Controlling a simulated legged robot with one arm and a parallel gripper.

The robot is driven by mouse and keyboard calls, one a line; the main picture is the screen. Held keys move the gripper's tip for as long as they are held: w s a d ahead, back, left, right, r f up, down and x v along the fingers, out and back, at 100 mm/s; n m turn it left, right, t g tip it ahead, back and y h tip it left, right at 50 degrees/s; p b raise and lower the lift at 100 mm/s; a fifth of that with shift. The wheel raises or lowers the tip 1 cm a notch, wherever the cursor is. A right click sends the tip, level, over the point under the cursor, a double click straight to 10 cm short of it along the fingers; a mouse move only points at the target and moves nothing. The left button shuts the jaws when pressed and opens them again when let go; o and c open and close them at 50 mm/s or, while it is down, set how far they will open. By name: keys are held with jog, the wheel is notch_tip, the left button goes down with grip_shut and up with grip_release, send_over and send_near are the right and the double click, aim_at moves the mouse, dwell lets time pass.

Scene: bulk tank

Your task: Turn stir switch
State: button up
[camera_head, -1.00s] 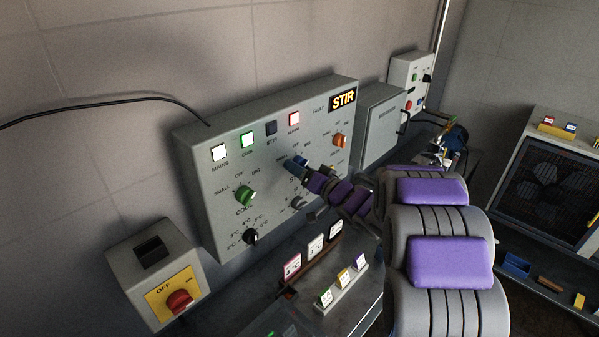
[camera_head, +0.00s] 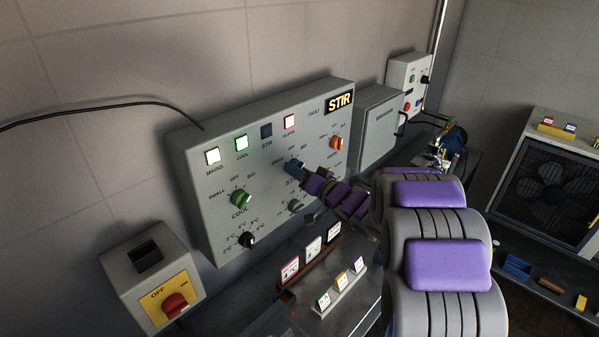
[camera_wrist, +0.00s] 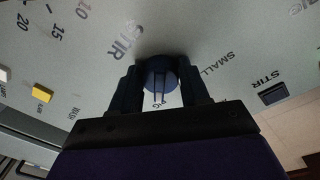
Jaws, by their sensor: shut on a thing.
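Part of the knob's surround is hidden by the fingers. In the body view my gripper (camera_head: 304,177) is small and dark at the panel, so the fingertips are hard to make out. The STIR lamp (camera_head: 266,131) on the panel is dark.
A green COOL knob (camera_head: 241,199), a black knob (camera_head: 247,240), a grey knob (camera_head: 295,206) and an orange knob (camera_head: 336,143) surround it. A red switch (camera_head: 175,305) is on a box lower left. Label cards (camera_head: 313,248) stand below the panel.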

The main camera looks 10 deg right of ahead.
jog(key=shift+d, duration=0.15)
jog(key=n, duration=0.9)
jog(key=shift+w+d+n+t+y+p, duration=0.2)
jog(key=shift+n+t+y+p, duration=0.1)
jog(key=shift+n+y+p, duration=0.1)
jog(key=shift+r, duration=0.1)
dwell(0.4)
jog(key=o, duration=0.7)
jog(key=shift+s, duration=0.15)
jog(key=shift+o, duration=0.6)
jog(key=shift+s+r, duration=0.1)
jog(key=shift+s, duration=0.05)
jog(key=shift+o, duration=1.1)
jog(key=shift+d+f, duration=0.1)
jog(key=shift+f, duration=0.1)
